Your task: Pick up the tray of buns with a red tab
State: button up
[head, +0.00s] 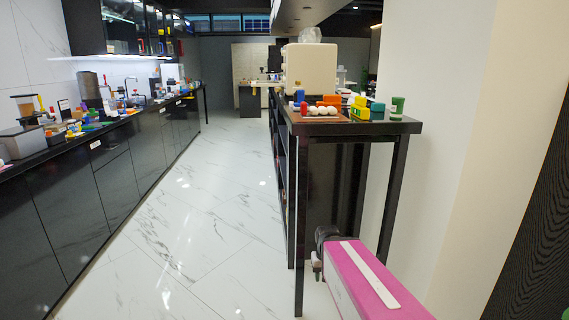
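A small brown tray (318,119) with several pale round buns (323,110) sits on the near end of the tall black table (395,126). A small red piece (304,108) stands at the left of the buns; I cannot tell whether it is a tab fixed to the tray. My pink arm enters at the lower right. Its dark end, with my gripper (317,265), is low beside the table's front legs, well below the tabletop and apart from the tray. The fingers are too small and partly hidden to tell whether they are open.
Blue, orange, yellow and green items (360,106) crowd around the tray, with a green cup (397,105) at right. A cream box (311,68) stands behind. A long black counter (92,150) with many objects lines the left. The marble floor (190,225) between is clear.

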aim_at(330, 112)
jog(key=i+l, duration=0.15)
jog(key=i, duration=0.35)
jog(key=i+l, duration=0.1)
jog(key=i, duration=0.4)
jog(key=k, duration=0.3)
jog(key=k+j, duration=0.1)
jog(key=j, duration=0.2)
jog(key=k+j, duration=0.1)
jog(key=j, duration=1.8)
